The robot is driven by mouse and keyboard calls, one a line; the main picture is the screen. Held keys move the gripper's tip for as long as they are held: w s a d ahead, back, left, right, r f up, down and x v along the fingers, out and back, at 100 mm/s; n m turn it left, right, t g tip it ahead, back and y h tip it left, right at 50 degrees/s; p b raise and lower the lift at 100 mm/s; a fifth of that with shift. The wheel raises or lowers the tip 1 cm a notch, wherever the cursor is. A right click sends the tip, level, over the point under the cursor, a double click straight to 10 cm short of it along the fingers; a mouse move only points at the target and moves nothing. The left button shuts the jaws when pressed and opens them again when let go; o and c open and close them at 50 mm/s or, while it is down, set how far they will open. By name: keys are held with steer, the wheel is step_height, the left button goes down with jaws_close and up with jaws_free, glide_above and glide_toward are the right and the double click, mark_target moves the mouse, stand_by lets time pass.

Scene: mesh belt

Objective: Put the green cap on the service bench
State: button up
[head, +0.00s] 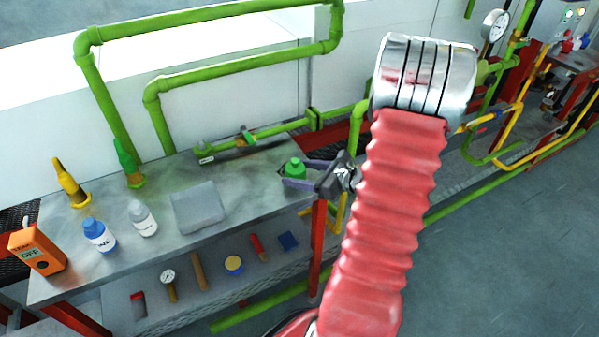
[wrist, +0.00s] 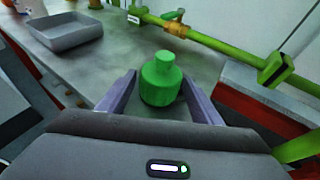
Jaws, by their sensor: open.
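The green cap (head: 295,168) is near the right end of the grey metal service bench (head: 100,265) in the head view. It appears to stand upright on the bench top. In the wrist view the green cap (wrist: 160,80) sits between the two purple-grey fingers. My gripper (head: 293,174) is open, with one finger on each side of the cap. In the wrist view my gripper (wrist: 160,88) shows a gap between each fingertip and the cap. The cap's lower edge is partly hidden in the head view.
A grey tray (head: 199,207), a white bottle (head: 142,218), a blue-capped bottle (head: 99,235), an orange meter (head: 37,250) and yellow and green nozzles stand on the bench. Tools lie on the lower shelf. A green pipe (head: 235,140) runs along the bench's back edge. Bench top between tray and cap is clear.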

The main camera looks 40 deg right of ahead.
steer(key=v, duration=1)
steer(key=shift+s, duration=0.3)
steer(key=shift+r, duration=0.1)
steer(key=w+a+r+n+g+y, duration=0.1)
steer(key=a+r+n+g+y, duration=0.2)
steer(key=a+n, duration=0.7)
steer(key=w+a+r+n+g, duration=0.1)
steer(key=a+r+n+g, duration=0.35)
steer(key=a, duration=0.95)
steer(key=s+a+r+n+h, duration=0.5)
steer(key=a+n, duration=0.5)
steer(key=n, duration=0.8)
step_height(320, 180, up, 3)
steer(key=shift+s+f+n+h, duration=0.25)
steer(key=shift+s+n+h, duration=0.15)
steer(key=shift+h, duration=0.3)
